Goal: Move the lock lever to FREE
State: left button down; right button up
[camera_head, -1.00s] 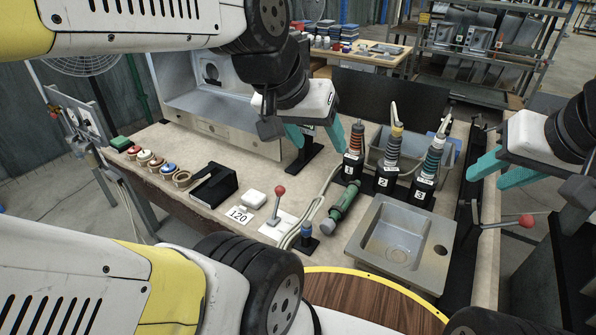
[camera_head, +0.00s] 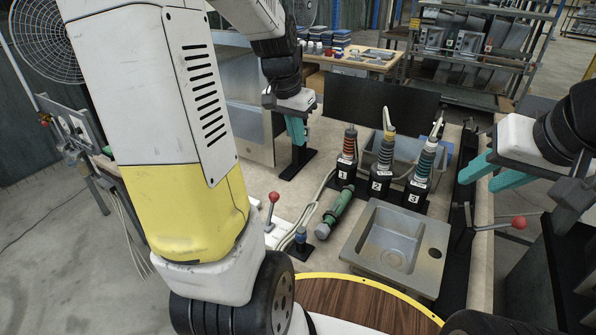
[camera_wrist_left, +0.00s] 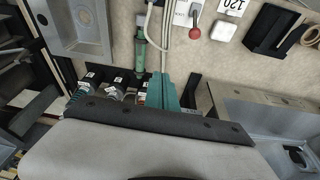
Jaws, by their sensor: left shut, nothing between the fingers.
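A lever with a red ball knob (camera_head: 273,197) stands on a white plate at the front middle of the bench, partly behind my left arm. In the left wrist view its red knob (camera_wrist_left: 197,6) shows at the top edge, by a white plate with unreadable lettering. A second red-knobbed lever (camera_head: 519,221) sticks out at the bench's right side. My left gripper (camera_head: 296,130) points down, shut and empty, behind the levers. My right gripper (camera_head: 497,172) is open and empty, above the right lever.
Three numbered black holders with coiled tools (camera_head: 382,170) stand right of my left gripper. A green cylinder (camera_head: 334,213) and a small blue-topped post (camera_head: 300,238) are near the front lever. A metal sink (camera_head: 394,246) lies to the right.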

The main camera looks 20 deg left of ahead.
pick_arm(q)
jog(key=w+a+f+m+g, duration=0.1)
jog(key=w+a+f, duration=0.2)
jog(key=f, duration=0.3)
jog(key=w+a+f+g, duration=0.1)
jog(key=w+a+f, duration=0.2)
jog(key=f, duration=0.3)
send_over(272, 209)
jog(key=w, duration=0.5)
jog(key=shift+f, duration=4.4)
jog(key=shift+s+d, duration=0.1)
jog(key=shift+d, duration=0.25)
